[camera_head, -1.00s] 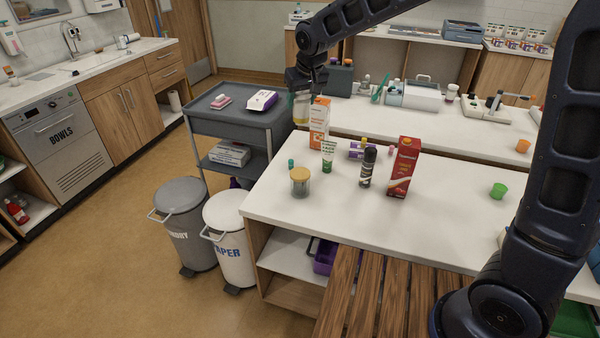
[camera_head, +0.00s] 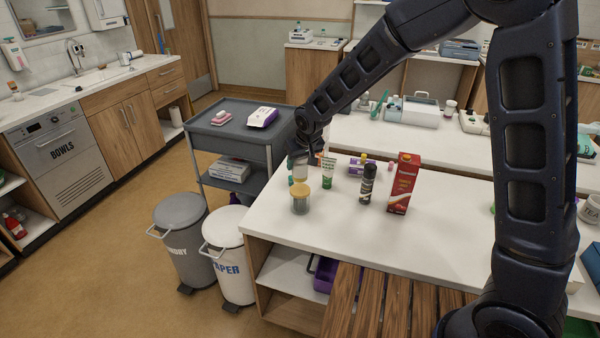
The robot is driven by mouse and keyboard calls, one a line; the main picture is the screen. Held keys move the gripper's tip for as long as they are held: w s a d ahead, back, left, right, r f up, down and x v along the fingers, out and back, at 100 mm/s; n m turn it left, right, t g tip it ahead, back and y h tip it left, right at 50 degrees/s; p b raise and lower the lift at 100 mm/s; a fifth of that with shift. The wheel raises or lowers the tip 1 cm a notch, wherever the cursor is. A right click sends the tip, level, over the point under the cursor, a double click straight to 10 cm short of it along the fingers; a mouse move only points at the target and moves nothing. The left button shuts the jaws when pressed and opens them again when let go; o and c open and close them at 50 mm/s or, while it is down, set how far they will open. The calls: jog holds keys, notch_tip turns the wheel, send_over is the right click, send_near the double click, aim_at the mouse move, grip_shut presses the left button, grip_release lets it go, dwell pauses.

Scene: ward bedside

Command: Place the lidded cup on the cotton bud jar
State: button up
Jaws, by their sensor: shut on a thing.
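The cotton bud jar (camera_head: 300,203), a clear jar with a yellowish lid, stands upright near the left end of the white counter. My gripper (camera_head: 303,156) points down just above and behind it in the picture. It is shut on a small pale, translucent cup, the lidded cup (camera_head: 300,172), which looks upright. The cup's lower edge shows just above the jar's lid. I cannot tell whether they touch or whether the cup is still behind the jar. The fingers hide the cup's top.
On the counter (camera_head: 270,216), a green-and-white tube (camera_head: 328,174), a dark spray can (camera_head: 367,184) and a red carton (camera_head: 403,184) stand to the jar's right. A grey trolley (camera_head: 236,136) stands behind left; the counter's front is clear.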

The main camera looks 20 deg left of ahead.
aim_at(300, 172)
jog(key=shift+f, duration=2.1)
jog(key=shift+f, duration=0.15)
jog(key=o, duration=1.1)
jog(key=v, duration=1.2)
jog(key=shift+a, duration=0.1)
